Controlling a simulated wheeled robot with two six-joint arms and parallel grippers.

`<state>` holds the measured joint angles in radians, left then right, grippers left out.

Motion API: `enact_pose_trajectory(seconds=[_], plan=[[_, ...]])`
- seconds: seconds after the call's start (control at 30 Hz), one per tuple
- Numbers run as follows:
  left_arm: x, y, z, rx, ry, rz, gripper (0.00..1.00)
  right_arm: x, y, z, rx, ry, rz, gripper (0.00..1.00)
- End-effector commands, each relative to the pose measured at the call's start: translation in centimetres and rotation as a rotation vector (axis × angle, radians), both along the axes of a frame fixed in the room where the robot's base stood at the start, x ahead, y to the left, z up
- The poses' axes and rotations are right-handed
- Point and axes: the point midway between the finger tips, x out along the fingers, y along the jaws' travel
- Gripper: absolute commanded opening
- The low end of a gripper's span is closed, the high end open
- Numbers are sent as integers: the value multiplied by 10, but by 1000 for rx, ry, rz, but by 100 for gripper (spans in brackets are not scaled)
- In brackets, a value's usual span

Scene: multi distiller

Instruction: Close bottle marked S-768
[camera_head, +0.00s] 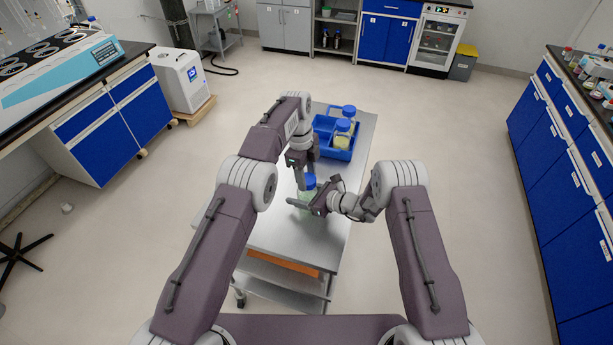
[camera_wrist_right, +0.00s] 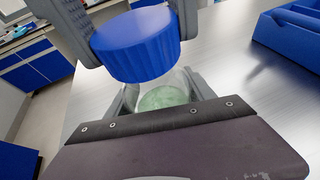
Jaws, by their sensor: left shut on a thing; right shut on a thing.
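A clear bottle (camera_wrist_right: 165,95) with pale green contents is upright over the steel cart top. My right gripper (camera_head: 307,203) is shut around its body, low in the head view. A blue ribbed cap (camera_wrist_right: 137,45) is at the bottle's mouth; it also shows in the head view (camera_head: 308,181). My left gripper (camera_head: 304,176) comes from above and is shut on the cap, with its grey fingers on either side of it. The cap looks slightly tilted in the right wrist view. I cannot tell whether it is seated on the neck. No label marking is readable.
A blue rack (camera_head: 338,151) with blue-capped bottles (camera_head: 343,133) stands at the far end of the steel cart (camera_head: 275,235). The cart top nearer me is mostly clear. Blue-fronted benches stand at left (camera_head: 100,135) and right (camera_head: 560,165), with open floor between.

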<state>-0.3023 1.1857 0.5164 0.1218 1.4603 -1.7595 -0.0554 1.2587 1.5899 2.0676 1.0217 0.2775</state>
Motion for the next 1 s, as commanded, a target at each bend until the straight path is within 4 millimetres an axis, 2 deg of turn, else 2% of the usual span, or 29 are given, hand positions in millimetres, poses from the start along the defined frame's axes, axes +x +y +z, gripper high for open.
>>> enact_pose_trajectory(seconds=[0.3, 0.33, 0.4, 0.6, 0.63, 0.7, 0.73, 1.0], plan=[[0, 0, 0, 1, -1, -27, 10, 0, 0, 0, 0, 1, 0, 0], [0, 0, 0, 1, -1, -26, 55, 0, 0, 0, 0, 1, 0, 0], [0, 0, 0, 0, -2, -26, 69, 0, 0, 0, 0, 1, 0, 0], [0, 0, 0, 0, -1, -25, 69, 0, 0, 0, 0, 1, 0, 0], [0, 0, 0, 0, -1, -25, 72, 0, 0, 0, 0, 1, 0, 0], [0, 0, 0, 0, -1, -25, 91, 0, 0, 0, 0, 1, 0, 0], [0, 0, 0, 0, -1, -25, 94, 0, 0, 0, 0, 1, 0, 0], [0, 0, 0, 0, -1, -25, 94, 0, 0, 0, 0, 1, 0, 0]])
